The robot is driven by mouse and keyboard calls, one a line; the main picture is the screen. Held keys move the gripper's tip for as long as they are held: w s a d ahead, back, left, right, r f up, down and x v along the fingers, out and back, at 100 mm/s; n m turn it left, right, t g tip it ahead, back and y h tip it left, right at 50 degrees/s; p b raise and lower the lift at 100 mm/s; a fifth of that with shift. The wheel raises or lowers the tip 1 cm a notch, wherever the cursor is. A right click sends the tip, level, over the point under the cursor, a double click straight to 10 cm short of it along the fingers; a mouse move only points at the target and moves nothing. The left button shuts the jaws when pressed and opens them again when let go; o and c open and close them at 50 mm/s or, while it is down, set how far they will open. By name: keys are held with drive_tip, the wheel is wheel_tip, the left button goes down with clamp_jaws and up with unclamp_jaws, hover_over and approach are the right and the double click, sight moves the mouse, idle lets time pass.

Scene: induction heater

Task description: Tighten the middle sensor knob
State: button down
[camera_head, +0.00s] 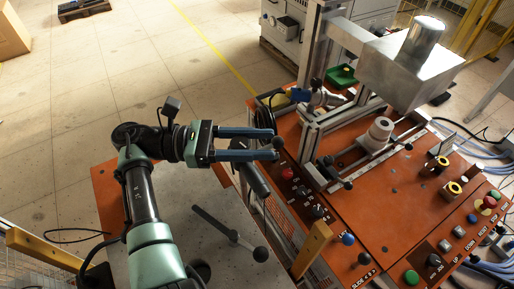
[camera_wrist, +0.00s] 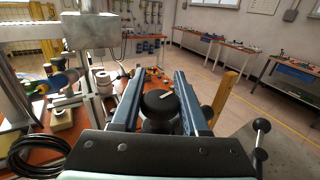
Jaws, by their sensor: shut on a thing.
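My gripper (camera_head: 275,145) extends to the right over the left edge of the orange machine top. Its two long blue-grey fingers lie nearly parallel. A dark cylindrical part shows below the knob. In the head view, a small dark round shape (camera_head: 278,142) shows at the fingertips. Whether this is the middle sensor knob cannot be told.
A ball-ended lever (camera_head: 232,235) stands over the grey plate below my gripper. Small panel knobs (camera_head: 318,211) and a red button (camera_head: 287,173) lie to the right. A metal frame (camera_head: 313,130) and steel housing (camera_head: 405,65) rise behind. Open floor lies at upper left.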

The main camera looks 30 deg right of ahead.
drive_tip(key=shift+s+a+m+g+y+b, duration=0.1)
drive_tip(key=shift+s+m+g+y+b, duration=0.1)
drive_tip(key=shift+m+g+y+b, duration=0.65)
drive_tip(key=shift+h+b, duration=0.25)
drive_tip(key=shift+b, duration=0.1)
drive_tip(key=shift+c, duration=2.2)
unclamp_jaws()
drive_tip(key=shift+r, duration=0.1)
